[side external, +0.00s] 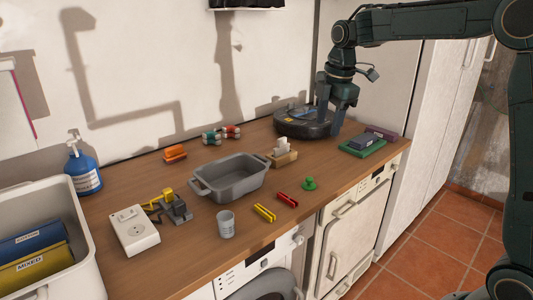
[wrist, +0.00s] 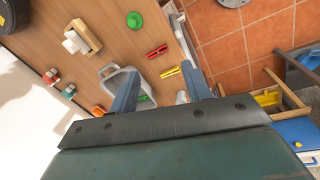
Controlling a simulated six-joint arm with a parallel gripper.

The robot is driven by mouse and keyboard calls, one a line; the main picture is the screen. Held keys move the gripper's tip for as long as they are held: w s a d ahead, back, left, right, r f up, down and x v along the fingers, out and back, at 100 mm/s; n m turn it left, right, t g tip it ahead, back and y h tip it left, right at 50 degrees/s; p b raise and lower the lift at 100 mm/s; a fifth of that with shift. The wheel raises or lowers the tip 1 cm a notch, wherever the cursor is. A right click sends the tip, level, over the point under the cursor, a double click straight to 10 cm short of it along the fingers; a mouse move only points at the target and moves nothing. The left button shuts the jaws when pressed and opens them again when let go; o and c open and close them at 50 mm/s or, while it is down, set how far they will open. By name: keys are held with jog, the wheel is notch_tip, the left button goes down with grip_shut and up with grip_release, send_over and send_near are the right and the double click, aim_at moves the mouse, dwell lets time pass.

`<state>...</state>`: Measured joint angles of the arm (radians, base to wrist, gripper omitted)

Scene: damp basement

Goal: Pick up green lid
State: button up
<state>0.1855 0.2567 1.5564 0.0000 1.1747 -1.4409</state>
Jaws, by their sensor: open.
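The green lid (side external: 309,183) is a small round piece with a knob on top. It lies on the wooden worktop (side external: 330,160) near its front edge, right of the red clip. In the wrist view the green lid (wrist: 134,20) is near the top, beyond my fingers and apart from them. My gripper (side external: 331,113) is open and empty, above the back right of the worktop beside the round black device. In the wrist view the two blue-grey fingers of my gripper (wrist: 160,85) are spread apart. They hide part of the grey tub.
A grey tub (side external: 230,182), a wooden holder (side external: 286,159), a red clip (side external: 287,200) and a yellow clip (side external: 264,213) lie left of the lid. The round black device (side external: 300,124) and a green-based block (side external: 361,147) are behind it. Bare worktop surrounds the lid.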

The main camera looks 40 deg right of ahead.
jog(key=w+d+f+n+g, duration=0.1)
jog(key=w+d+f+n, duration=0.5)
jog(key=w+f, duration=0.3)
jog(key=shift+w+d+f+n+g, duration=0.3)
jog(key=shift+w+d+f+g, duration=0.1)
jog(key=shift+f, duration=0.2)
jog(key=shift+s, duration=0.1)
send_over(309, 178)
jog(key=shift+d+f, duration=0.15)
jog(key=shift+f, duration=2)
jog(key=shift+d+f, duration=0.1)
jog(key=shift+f, duration=2)
jog(key=shift+f, duration=0.15)
jog(key=shift+a+f, duration=0.15)
jog(key=shift+f, duration=2.3)
jog(key=shift+c, duration=0.5)
jog(key=c, duration=0.9)
